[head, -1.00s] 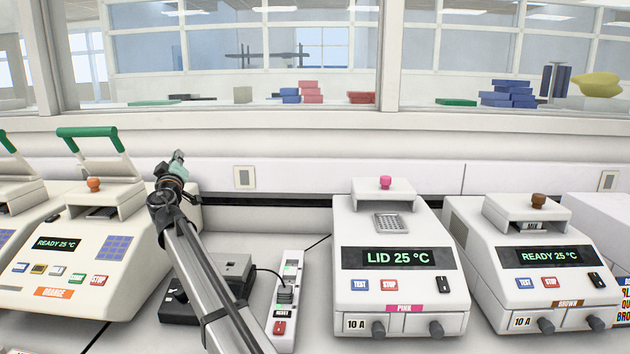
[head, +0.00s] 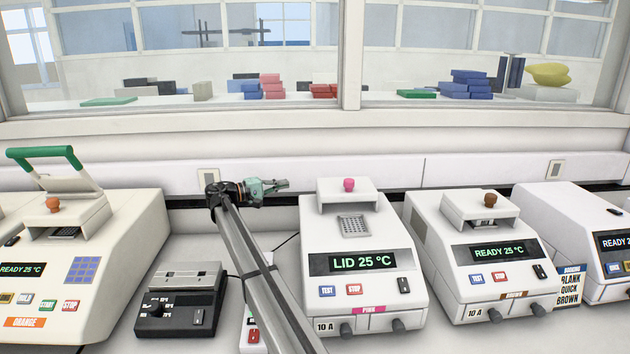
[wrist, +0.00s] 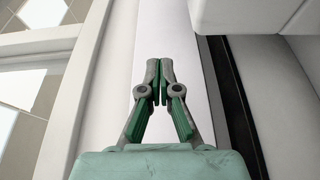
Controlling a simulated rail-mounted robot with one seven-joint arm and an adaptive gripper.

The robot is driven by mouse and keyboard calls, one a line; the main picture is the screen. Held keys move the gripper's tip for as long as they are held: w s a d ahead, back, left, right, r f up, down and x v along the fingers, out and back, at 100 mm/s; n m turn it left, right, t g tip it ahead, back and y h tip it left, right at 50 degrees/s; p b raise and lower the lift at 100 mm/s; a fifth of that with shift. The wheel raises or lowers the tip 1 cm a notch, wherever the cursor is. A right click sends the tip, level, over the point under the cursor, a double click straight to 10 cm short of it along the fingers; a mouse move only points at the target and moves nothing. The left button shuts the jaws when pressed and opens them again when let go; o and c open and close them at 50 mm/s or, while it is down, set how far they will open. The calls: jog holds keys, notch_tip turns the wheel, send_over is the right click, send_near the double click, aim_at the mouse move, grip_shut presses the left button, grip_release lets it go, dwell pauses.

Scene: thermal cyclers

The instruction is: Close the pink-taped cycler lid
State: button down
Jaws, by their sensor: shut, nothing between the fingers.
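The pink-taped cycler (head: 360,262) stands right of centre in the head view, with a pink label on its front and "LID 25 °C" on its display. Its lid part (head: 346,197) with a pink knob (head: 348,185) sits at the back of the top, and the sample block (head: 354,226) is exposed in front of it. My gripper (head: 284,183) is left of the lid, near the back wall, pointing right. In the wrist view my gripper (wrist: 160,66) has its fingertips together, with nothing between them.
A brown-labelled cycler (head: 490,262) stands to the right. An orange-labelled cycler (head: 80,260) with a raised green handle (head: 40,152) stands at left. A dark device (head: 180,305) and a power strip (head: 252,335) lie between. A window ledge (head: 200,122) runs behind.

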aim_at(314, 215)
jog(key=p+x, duration=0.3)
jog(key=x, duration=0.6)
jog(key=shift+d+r, duration=0.1)
jog(key=shift+d, duration=0.3)
jog(key=s, duration=0.1)
jog(key=s+p, duration=0.1)
jog(key=s, duration=0.1)
jog(key=shift+s+d+p, duration=0.1)
jog(key=shift+d+p, duration=0.2)
jog(key=shift+p, duration=0.1)
jog(key=shift+s, duration=0.35)
jog(key=shift+s+f, duration=0.25)
jog(key=s+b, duration=0.3)
jog(key=s, duration=1.1)
jog(key=shift+d, duration=0.2)
jog(key=shift+w, duration=0.1)
jog(key=shift+f, duration=0.1)
